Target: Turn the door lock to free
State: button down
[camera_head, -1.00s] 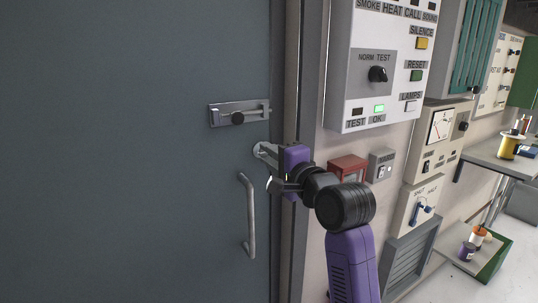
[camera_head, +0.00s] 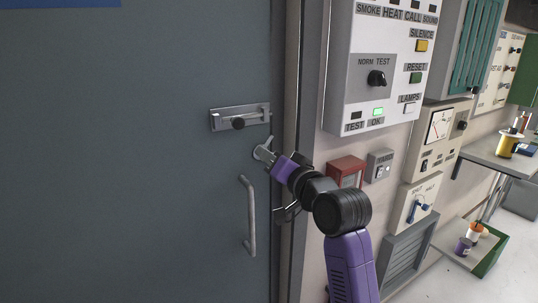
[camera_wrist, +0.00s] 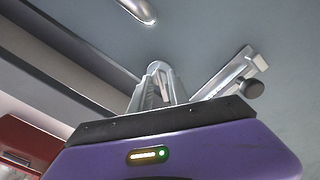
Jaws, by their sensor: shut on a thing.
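The door lock (camera_head: 260,149) is a small silver turn piece on the grey door, below the sliding bolt and above the pull handle. My gripper (camera_head: 268,156) is at it, with its fingers closed on the turn piece. In the wrist view my gripper's fingers (camera_wrist: 160,88) meet around the lock's turn piece, which is mostly hidden between them. The purple gripper body is tilted, rolled over to one side. Any free or locked marking is too small or hidden to read.
A sliding bolt with a dark knob (camera_head: 238,123) is just above the lock. A vertical pull handle (camera_head: 248,215) is just below. A red box (camera_head: 346,171), a YARD switch (camera_head: 380,166) and an alarm panel (camera_head: 376,80) are on the wall at the right.

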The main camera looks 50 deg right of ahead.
jog(key=shift+a+f+n, duration=0.1)
jog(key=shift+n, duration=3.6)
jog(key=c, duration=1.3)
grip_release()
